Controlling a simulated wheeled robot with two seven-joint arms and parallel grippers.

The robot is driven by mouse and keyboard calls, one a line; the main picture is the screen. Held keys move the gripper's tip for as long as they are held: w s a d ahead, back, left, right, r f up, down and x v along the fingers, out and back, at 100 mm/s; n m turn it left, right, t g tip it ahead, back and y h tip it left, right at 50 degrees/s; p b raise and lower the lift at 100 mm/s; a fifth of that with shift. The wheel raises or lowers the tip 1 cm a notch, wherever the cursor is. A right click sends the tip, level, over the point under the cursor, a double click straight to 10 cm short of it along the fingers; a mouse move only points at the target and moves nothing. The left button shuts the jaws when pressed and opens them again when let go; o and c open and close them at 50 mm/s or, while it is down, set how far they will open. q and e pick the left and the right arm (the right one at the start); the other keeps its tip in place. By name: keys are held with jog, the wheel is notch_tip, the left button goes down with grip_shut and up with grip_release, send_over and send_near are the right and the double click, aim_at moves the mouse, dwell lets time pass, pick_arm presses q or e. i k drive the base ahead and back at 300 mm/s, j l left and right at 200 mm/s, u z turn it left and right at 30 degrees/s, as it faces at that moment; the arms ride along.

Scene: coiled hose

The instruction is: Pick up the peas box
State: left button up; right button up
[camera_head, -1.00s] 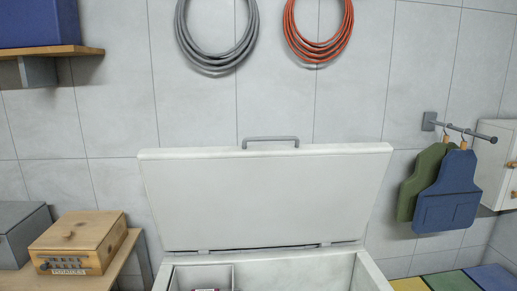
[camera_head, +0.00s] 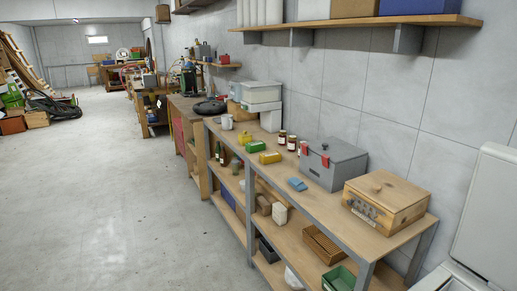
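I cannot make out a box marked as peas in this view. The white chest with its raised lid (camera_head: 490,215) is cut off at the right edge, and its inside is hidden. A small green-and-yellow item (camera_head: 255,146) and a yellow item (camera_head: 270,157) lie on the workbench; they are too small to identify. Neither of my grippers is in view.
A long workbench (camera_head: 385,240) with lower shelves runs along the wall. On it stand a wooden box (camera_head: 387,200), a grey toolbox (camera_head: 333,163) and several jars. A wall shelf (camera_head: 400,22) hangs above.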

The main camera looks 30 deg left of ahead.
aim_at(253, 147)
jog(key=i+j+u, duration=0.2)
jog(key=u, duration=0.25)
jog(key=i+j+u, duration=0.2)
jog(key=u, duration=0.25)
jog(key=i, duration=0.05)
